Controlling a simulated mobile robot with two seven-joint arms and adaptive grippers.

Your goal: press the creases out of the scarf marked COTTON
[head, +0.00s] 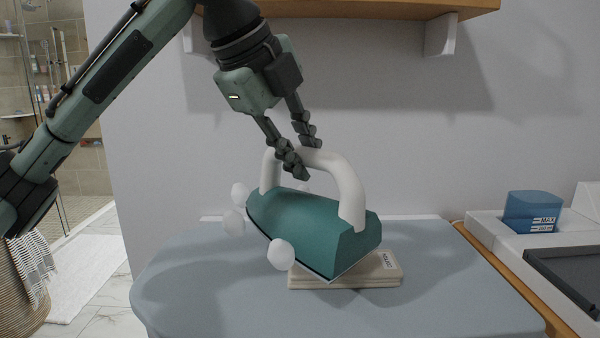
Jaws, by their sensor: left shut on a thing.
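A teal iron (305,222) with a white arched handle (347,185) is over the ironing board. My left gripper (305,158) comes from above and is shut on the top of the handle. A folded cream scarf (350,273) lies on the board under the iron's right part. The iron hides much of the scarf's far and left side. I cannot tell whether the soleplate touches the scarf. Rounded white puffs (281,254) hang around the iron's left side. My right gripper is not in view.
The blue-grey ironing board (440,290) is bare around the scarf. At right stands a white unit (482,230) with a blue tank (533,212) marked MAX and a dark plate (570,275). A wooden shelf (370,10) overhangs above. A woven basket (25,290) stands at left.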

